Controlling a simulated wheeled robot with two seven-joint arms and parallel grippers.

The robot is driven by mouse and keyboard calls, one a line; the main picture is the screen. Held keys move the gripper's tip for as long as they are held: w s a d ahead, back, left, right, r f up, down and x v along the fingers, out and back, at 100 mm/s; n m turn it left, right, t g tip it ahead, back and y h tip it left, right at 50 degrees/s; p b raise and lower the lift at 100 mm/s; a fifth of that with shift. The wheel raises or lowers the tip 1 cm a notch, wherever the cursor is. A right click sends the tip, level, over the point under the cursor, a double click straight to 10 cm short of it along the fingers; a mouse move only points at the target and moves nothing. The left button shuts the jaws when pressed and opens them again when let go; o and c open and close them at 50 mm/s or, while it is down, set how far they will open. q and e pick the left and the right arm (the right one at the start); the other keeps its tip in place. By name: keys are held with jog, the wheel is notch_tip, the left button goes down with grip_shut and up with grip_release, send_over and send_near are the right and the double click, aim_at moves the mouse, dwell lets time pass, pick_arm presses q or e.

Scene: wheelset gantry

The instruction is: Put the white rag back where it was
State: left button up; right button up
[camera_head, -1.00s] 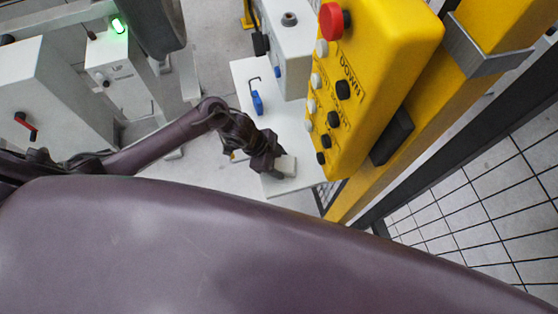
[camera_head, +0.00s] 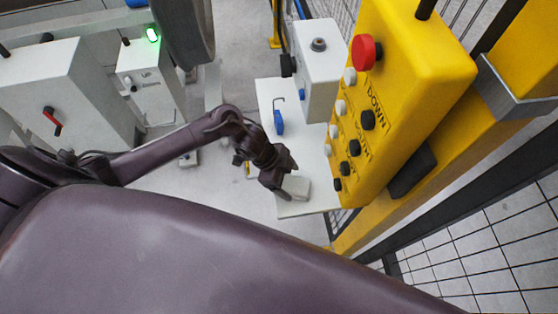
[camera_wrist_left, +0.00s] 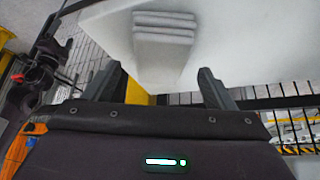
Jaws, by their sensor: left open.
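The white rag (camera_head: 297,187) lies folded on the white table (camera_head: 291,209), close to its front edge. In the left wrist view the rag (camera_wrist_left: 163,45) shows as a stack of folded layers on the table top, ahead of my fingers. My left gripper (camera_head: 285,178) is just left of the rag in the head view. In the left wrist view its two fingers (camera_wrist_left: 160,85) stand wide apart with nothing between them, and the rag lies beyond the tips. My right gripper is not in view.
A blue-handled tool (camera_head: 278,122) lies farther back on the table. A grey-white box (camera_head: 320,70) stands at the table's back. The yellow control panel (camera_head: 400,90) with buttons rises close to the right of the rag. White cabinets (camera_head: 65,95) stand at the left.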

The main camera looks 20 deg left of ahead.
pick_arm(q)
jog(key=w+v, duration=0.1)
jog(key=v, duration=0.7)
jog(key=shift+s+a+r+b, duration=0.2)
jog(key=shift+s+r+b, duration=0.1)
jog(key=shift+s, duration=0.25)
